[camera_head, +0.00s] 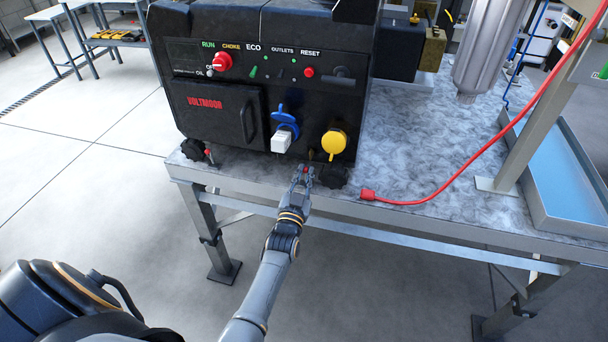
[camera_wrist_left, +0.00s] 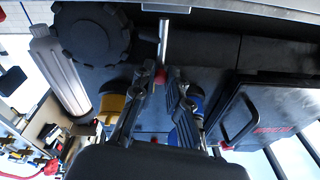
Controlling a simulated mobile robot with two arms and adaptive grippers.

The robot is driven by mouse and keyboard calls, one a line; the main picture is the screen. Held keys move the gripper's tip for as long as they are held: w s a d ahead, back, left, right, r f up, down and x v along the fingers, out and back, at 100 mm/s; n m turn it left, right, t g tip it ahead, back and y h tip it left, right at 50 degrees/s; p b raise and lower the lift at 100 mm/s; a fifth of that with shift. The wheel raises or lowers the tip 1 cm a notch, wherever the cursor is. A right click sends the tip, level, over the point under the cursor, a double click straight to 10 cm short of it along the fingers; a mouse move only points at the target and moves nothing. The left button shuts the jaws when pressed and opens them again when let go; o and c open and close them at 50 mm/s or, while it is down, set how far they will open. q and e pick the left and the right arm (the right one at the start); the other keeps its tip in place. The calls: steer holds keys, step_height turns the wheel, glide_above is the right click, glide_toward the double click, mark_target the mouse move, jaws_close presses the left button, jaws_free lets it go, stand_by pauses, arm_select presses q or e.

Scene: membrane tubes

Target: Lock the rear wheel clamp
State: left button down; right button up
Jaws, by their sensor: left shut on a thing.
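The black generator (camera_head: 265,80) stands on the grey-topped table. A wheel clamp lever with a red tip (camera_head: 305,169) is at its lower front edge, beside the right black wheel (camera_head: 332,176). My left gripper (camera_head: 304,176) is shut on this lever at its red end. In the left wrist view the lever's silver rod (camera_wrist_left: 163,38) runs up from between the fingertips (camera_wrist_left: 161,80), beside the ribbed black wheel (camera_wrist_left: 92,33). A second red-tipped lever (camera_head: 208,153) stands by the left wheel (camera_head: 193,149). My right gripper is not in view.
A yellow round cap (camera_head: 334,142) and a blue outlet cover with a white plug (camera_head: 281,143) sit just above the gripper. A red cable with a red connector (camera_head: 368,195) lies to the right. A blue tray (camera_head: 565,180) is at the table's right end.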

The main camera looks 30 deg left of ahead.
arm_select(q)
steer(key=c, duration=1.6)
jaws_free()
steer(key=shift+f, duration=0.1)
steer(key=v, duration=0.7)
steer(key=shift+s+d, duration=0.15)
steer(key=shift+s, duration=0.1)
